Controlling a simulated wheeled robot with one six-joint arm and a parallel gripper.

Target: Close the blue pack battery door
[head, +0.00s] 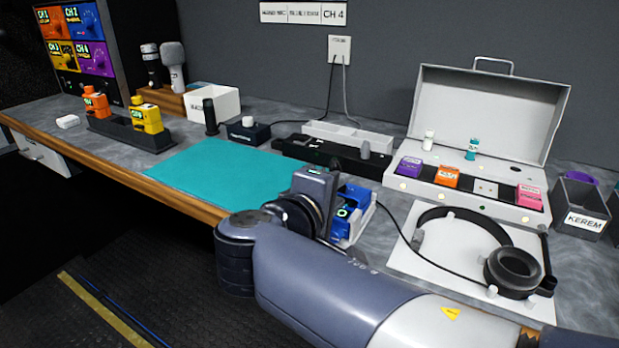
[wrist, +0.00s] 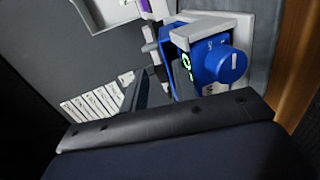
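The blue pack (head: 353,197) sits in a light grey holder on the worktop, partly hidden behind my gripper (head: 318,190) in the head view. In the wrist view the blue pack (wrist: 207,64) shows a round blue knob and a lit green display, with a grey part across its top. I cannot clearly make out its battery door or how far it stands open. My gripper is right beside the pack, on its left in the head view. Its fingertips are hidden, so touching or apart cannot be told.
A teal mat (head: 215,172) lies left of the pack, with orange and yellow packs in a black stand (head: 132,132) beyond. Headphones (head: 510,268) rest on a white board at right. An open grey case (head: 470,195) holds coloured packs behind. A cable runs near the pack.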

